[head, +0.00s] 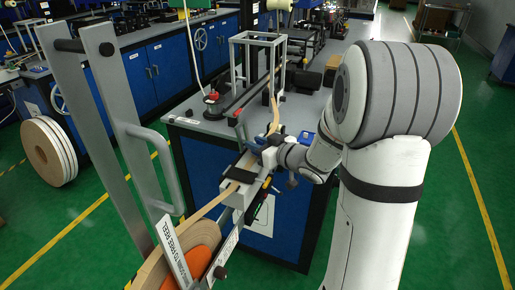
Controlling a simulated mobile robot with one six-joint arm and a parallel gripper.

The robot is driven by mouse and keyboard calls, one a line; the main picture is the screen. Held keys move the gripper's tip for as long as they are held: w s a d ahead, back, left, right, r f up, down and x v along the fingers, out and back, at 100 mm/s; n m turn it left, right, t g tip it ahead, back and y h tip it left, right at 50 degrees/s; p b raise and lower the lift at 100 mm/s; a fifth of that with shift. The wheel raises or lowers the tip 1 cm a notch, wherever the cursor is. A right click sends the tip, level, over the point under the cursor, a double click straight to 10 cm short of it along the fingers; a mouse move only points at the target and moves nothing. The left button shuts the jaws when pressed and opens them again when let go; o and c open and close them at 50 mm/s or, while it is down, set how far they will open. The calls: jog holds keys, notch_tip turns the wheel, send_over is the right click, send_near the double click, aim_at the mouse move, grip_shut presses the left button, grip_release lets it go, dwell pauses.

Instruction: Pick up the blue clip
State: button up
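A small blue item (305,137) lies on the grey bench top, just behind my wrist. It may be the blue clip, but it is too small to be sure. My gripper (258,147) is at the front edge of the bench, close to the tan tape (272,124) that runs over it. The gripper is left of the blue item. Its fingers are small and dark against the machine parts, so I cannot tell whether they are open or shut or hold anything.
A black pad (240,175) sits on the tape guide in front of the bench. An orange-cored tape reel (200,245) is at the bottom. A grey handle frame (125,120) rises at left.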

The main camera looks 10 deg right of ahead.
grip_shut()
jog(key=shift+r, duration=0.1)
